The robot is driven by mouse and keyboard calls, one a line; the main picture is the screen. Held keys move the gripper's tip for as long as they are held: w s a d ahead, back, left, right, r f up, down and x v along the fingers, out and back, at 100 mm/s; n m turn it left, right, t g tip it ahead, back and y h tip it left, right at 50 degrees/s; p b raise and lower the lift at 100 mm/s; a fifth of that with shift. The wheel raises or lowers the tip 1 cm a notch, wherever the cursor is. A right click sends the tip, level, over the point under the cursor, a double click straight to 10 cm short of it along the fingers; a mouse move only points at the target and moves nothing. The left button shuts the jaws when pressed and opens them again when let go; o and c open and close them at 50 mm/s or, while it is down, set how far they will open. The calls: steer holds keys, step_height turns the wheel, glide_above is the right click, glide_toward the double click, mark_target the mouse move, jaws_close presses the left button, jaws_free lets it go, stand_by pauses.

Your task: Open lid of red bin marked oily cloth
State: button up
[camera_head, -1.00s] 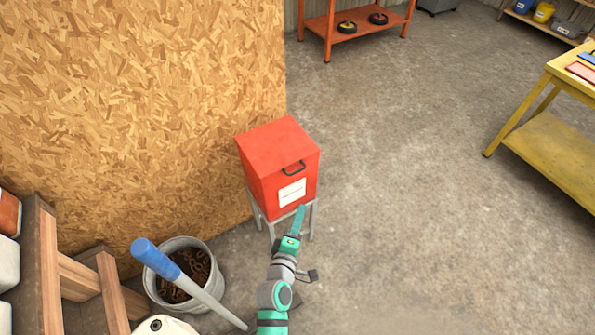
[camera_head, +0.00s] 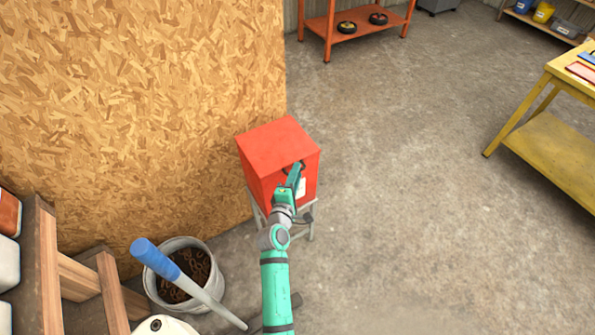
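The red bin (camera_head: 262,157) stands on a grey metal stand beside the chipboard wall, with its lid (camera_head: 277,137) shut. My gripper (camera_head: 296,168) is in front of the bin's front face, at the dark handle (camera_head: 287,170) near the lid's front edge. The gripper covers most of the handle and much of the white label (camera_head: 302,187), whose writing cannot be read. Whether the fingers are open, or touch the handle, cannot be made out at this size.
A grey bucket (camera_head: 152,287) of rusty metal pieces stands at lower left, with a blue-gripped bar (camera_head: 190,283) leaning across it. A wooden frame (camera_head: 48,265) is at far left. A yellow table (camera_head: 555,150) stands at right. The concrete floor between is clear.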

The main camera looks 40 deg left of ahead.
steer(key=shift+x, duration=0.95)
jaws_close()
steer(key=shift+r, duration=0.15)
